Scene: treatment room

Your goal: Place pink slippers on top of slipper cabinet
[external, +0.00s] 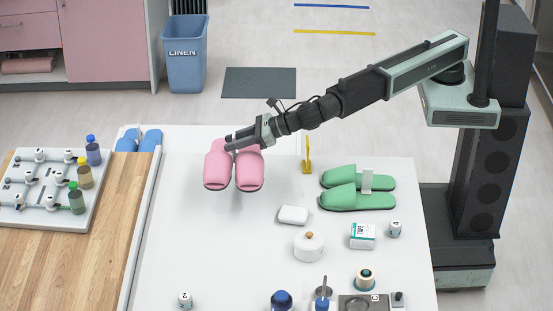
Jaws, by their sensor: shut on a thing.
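A pair of pink slippers (234,170) hangs from my gripper (237,142), side by side with the toes toward the camera. My gripper is shut on them at their far end. A soft shadow under them suggests they are held above the white table top (195,240). A pink-fronted cabinet (105,40) stands at the far left, with an open shelf at its side; I cannot tell whether it is the slipper cabinet.
Blue slippers (140,140) lie at the back left. Green slippers (357,193) lie on the right of the table near a yellow stand (307,157). Small containers crowd the front. A blue linen bin (186,55) stands behind. The table's left middle is clear.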

